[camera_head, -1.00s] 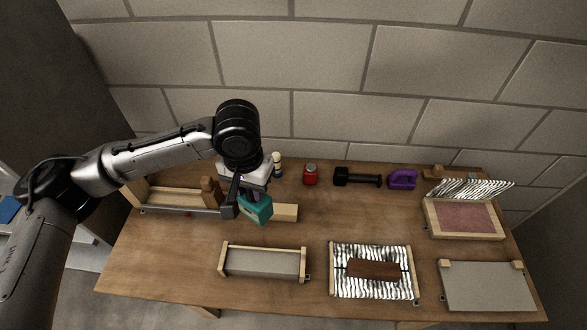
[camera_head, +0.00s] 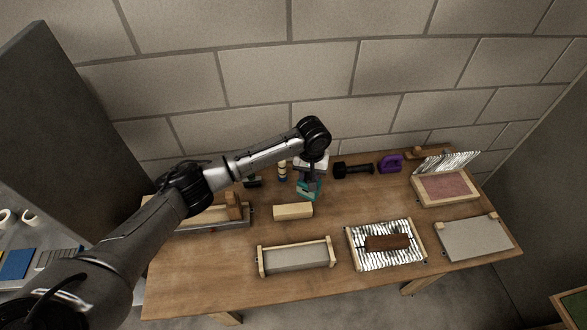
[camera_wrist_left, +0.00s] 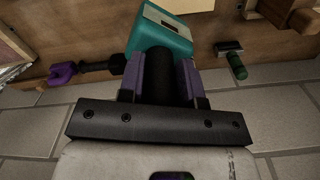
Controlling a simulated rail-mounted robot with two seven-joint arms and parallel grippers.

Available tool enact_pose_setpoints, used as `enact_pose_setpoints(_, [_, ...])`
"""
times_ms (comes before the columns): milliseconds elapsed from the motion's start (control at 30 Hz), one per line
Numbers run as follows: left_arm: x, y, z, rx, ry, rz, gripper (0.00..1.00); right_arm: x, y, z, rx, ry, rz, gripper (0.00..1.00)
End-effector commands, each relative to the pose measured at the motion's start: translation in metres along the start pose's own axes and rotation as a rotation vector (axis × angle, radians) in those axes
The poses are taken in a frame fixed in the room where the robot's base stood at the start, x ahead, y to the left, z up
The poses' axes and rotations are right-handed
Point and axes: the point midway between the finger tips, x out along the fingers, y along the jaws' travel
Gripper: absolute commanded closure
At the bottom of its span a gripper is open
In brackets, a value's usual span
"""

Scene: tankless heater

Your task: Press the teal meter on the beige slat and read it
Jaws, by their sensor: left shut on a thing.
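The teal meter (camera_head: 309,190) is held by my left gripper (camera_head: 312,176) above the back middle of the table. In the left wrist view the teal meter (camera_wrist_left: 160,40) sits between the purple fingers of my left gripper (camera_wrist_left: 160,80), with a small pale display on its face; no reading can be made out. The beige slat (camera_head: 293,211) lies on the table, to the left of and nearer than the meter, and the two are apart. A pale strip of what looks like the slat (camera_wrist_left: 188,5) shows at the top of the wrist view. My right gripper is not in view.
A black dumbbell (camera_head: 353,170) and purple object (camera_head: 390,164) stand right of the meter. A small bottle (camera_head: 283,172) is close on its left. In front are a grey framed tray (camera_head: 296,257) and a striped tray (camera_head: 364,260) with a brown block (camera_head: 388,242). A wall closes the back.

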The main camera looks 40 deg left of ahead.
Motion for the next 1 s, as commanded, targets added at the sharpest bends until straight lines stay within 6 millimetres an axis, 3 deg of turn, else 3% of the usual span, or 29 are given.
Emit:
enact_pose_setpoints(33, [0.008, -0.012, -0.003, -0.036, -0.008, -0.002, 1.00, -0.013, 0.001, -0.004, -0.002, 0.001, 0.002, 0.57])
enact_pose_setpoints(100, [0.024, -0.026, -0.008, -0.072, -0.005, -0.001, 1.00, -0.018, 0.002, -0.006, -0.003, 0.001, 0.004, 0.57])
enact_pose_setpoints(333, [0.052, -0.052, -0.011, -0.129, 0.000, 0.001, 1.00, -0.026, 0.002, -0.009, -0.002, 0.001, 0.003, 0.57])
enact_pose_setpoints(767, [0.055, -0.055, -0.012, -0.136, 0.002, 0.003, 1.00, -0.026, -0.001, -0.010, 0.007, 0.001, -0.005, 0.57])
enact_pose_setpoints(1000, [0.053, -0.054, -0.009, -0.137, -0.002, 0.002, 1.00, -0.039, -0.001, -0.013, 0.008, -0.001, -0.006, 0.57])
